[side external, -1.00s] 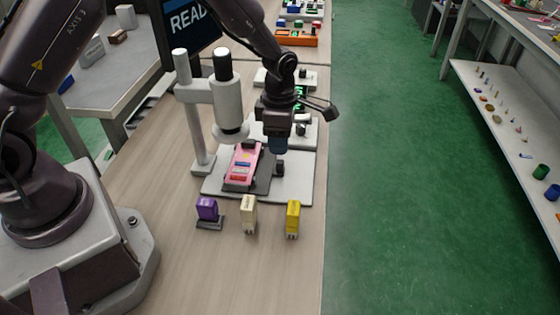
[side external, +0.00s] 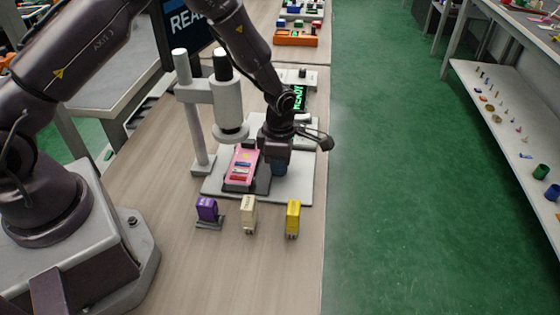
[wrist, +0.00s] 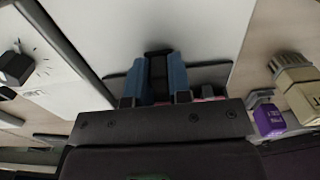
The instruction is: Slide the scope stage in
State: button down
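The scope stage (side external: 262,185) is a dark sliding plate on a light grey base (side external: 300,193), beside and partly beneath the microscope head (side external: 229,112). A pink slide holder (side external: 242,165) with coloured strips lies on it. My gripper (side external: 279,168) is lowered at the stage's right side, where its dark knob is hidden in the side view. In the wrist view my gripper's blue fingers (wrist: 157,88) stand on either side of a dark piece (wrist: 157,54), likely the knob. I cannot tell whether they press on it.
Purple (side external: 207,209), cream (side external: 248,213) and yellow (side external: 293,218) blocks stand in front of the base. The microscope post (side external: 194,120) rises to the left. A panel with a green READY display (side external: 300,98) is behind my gripper. Bare table lies in front of the blocks.

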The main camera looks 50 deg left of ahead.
jog(key=shift+s+a, duration=1)
jog(key=c, duration=1.1)
grip_release()
jog(key=shift+o, duration=0.3)
jog(key=shift+w+r, duration=0.1)
jog(key=shift+r, duration=0.05)
jog(key=shift+r, duration=0.35)
notch_tip(320, 180, up, 12)
